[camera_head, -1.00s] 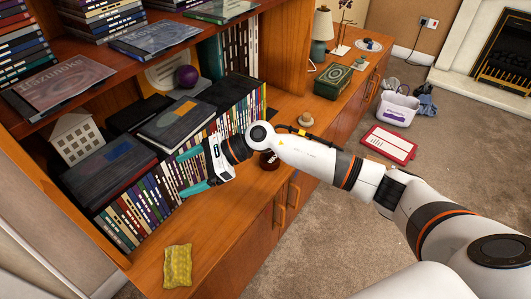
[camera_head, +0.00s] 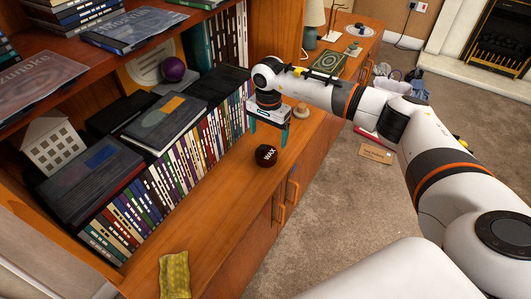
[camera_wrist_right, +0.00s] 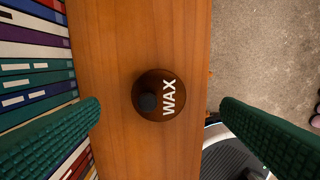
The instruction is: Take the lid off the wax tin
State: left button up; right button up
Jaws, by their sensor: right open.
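The wax tin (camera_head: 266,155) is a small round dark-brown tin with white WAX lettering, standing on the wooden cabinet top in front of the row of books. In the right wrist view the tin (camera_wrist_right: 158,95) is seen from above, with a dark knob on its lid; the lid looks to be on. My right gripper (camera_head: 268,135) is open and points down over the tin, its green fingers apart. In the wrist view its fingers (camera_wrist_right: 160,130) lie either side of the tin, not touching it. My left gripper is not in view.
A row of books (camera_head: 170,175) stands close behind the tin. A yellow cloth (camera_head: 174,275) lies at the near end of the cabinet top. A green box (camera_head: 328,63) stands further along. The wood between tin and cloth is clear.

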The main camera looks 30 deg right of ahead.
aim_at(266, 152)
jog(key=f, duration=0.4)
jog(key=shift+s+a+f+b, duration=0.1)
jog(key=shift+a+f+b, duration=0.1)
jog(key=shift+a+b, duration=0.2)
jog(key=shift+f, duration=0.5)
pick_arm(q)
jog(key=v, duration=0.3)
pick_arm(e)
jog(key=c, duration=1.1)
